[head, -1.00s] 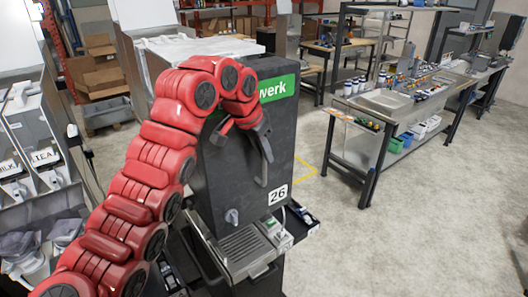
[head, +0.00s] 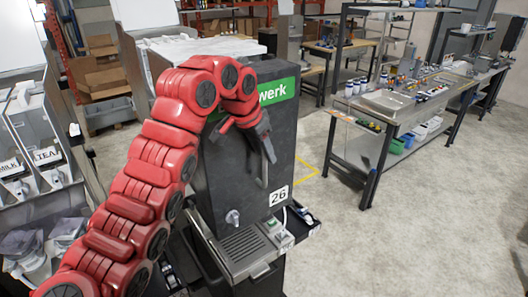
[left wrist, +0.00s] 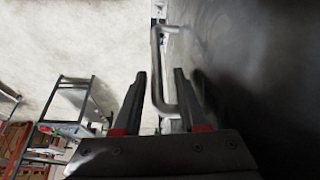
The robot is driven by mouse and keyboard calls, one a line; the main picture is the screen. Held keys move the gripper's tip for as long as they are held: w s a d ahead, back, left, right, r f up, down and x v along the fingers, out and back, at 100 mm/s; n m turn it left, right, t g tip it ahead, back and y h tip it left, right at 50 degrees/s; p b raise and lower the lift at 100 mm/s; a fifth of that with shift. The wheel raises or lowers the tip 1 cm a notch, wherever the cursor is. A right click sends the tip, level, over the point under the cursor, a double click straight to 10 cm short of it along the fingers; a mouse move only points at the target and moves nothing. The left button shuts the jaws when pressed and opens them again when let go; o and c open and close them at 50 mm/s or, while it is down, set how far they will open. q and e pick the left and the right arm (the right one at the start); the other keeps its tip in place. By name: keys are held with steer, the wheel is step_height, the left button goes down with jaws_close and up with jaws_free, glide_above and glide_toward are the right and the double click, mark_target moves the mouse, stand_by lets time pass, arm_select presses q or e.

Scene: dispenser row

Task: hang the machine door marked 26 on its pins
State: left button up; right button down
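The dark machine door marked 26 (head: 232,185) stands upright at the front of the machine, with a green "werk" label at its top and the number at its lower right. I cannot see its pins or whether it sits on them. My left gripper (head: 268,160) is in front of the door's upper part, by its handle. In the left wrist view the grey bar handle (left wrist: 156,75) lies between the open fingers of my left gripper (left wrist: 160,74), with gaps showing beside it. The door's dark face (left wrist: 240,60) fills the right side there. My right gripper is not in view.
A drip tray (head: 243,246) sits below the door. Milk and tea dispensers (head: 45,160) stand at the left. A metal workbench (head: 385,125) with bottles stands at the right. The floor between is clear.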

arm_select(q)
steer(key=shift+o, duration=0.4)
steer(key=p+v, duration=0.3)
steer(key=v, duration=0.4)
steer(key=shift+r, duration=0.2)
